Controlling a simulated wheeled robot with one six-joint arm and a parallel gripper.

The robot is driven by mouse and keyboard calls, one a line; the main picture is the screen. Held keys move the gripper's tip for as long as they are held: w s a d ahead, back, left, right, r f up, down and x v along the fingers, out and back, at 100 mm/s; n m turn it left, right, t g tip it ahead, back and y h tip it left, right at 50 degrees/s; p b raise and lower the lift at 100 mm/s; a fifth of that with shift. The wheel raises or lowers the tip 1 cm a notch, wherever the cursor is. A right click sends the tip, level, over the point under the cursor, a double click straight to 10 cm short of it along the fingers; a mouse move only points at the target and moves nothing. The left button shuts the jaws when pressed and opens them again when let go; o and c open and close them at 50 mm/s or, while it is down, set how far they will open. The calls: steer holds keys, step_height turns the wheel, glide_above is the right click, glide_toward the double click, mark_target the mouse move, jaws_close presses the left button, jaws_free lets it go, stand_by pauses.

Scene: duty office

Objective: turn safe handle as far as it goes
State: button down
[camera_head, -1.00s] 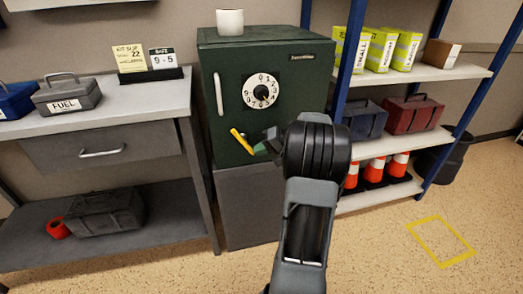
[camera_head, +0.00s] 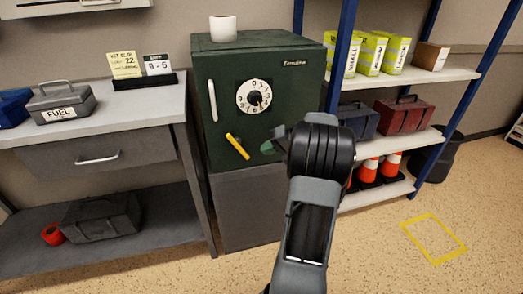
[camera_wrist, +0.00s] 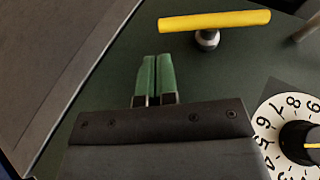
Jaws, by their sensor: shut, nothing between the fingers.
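The dark green safe (camera_head: 290,88) stands on a grey base. Its yellow handle (camera_head: 237,146) sits below the dial, tilted with its upper end to the left. In the wrist view the handle (camera_wrist: 214,20) is a yellow bar on a round metal stem. The white numbered dial (camera_head: 254,97) shows partly at the right edge of the wrist view (camera_wrist: 266,124). My gripper (camera_wrist: 156,75) has its green fingers together and empty, apart from the handle. In the head view it (camera_head: 268,147) is right of the handle, mostly hidden by my arm.
A pale upright bar (camera_head: 213,100) is on the safe's left side. Shelves (camera_head: 418,76) stand close at right. The floor in front is clear.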

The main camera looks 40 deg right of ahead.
steer(key=p+v, duration=0.2)
steer(key=v, duration=0.7)
steer(key=shift+f, duration=0.25)
steer(key=w+a+r+n+g+h+p, duration=0.1)
steer(key=a+r+g+p, duration=0.2)
steer(key=a+r+p, duration=0.45)
steer(key=a+r+n+g+h+p, duration=0.15)
steer(key=a+r+p, duration=0.3)
steer(key=a, duration=0.65)
steer(key=s+a+r+n+h+p, duration=0.2)
steer(key=s+a+r+p, duration=0.3)
steer(key=a+p, duration=0.2)
steer(key=s+a+r+n+h+p, duration=0.2)
steer(key=s+a+r+h+p, duration=0.1)
steer(key=s+a+r+p, duration=0.2)
steer(key=a+r+p, duration=0.1)
steer(key=a+p, duration=0.1)
steer(key=a, duration=0.1)
steer(key=shift+s+a+n+g, duration=0.15)
steer(key=shift+a+n+g, duration=0.1)
steer(key=shift+n+g, duration=0.1)
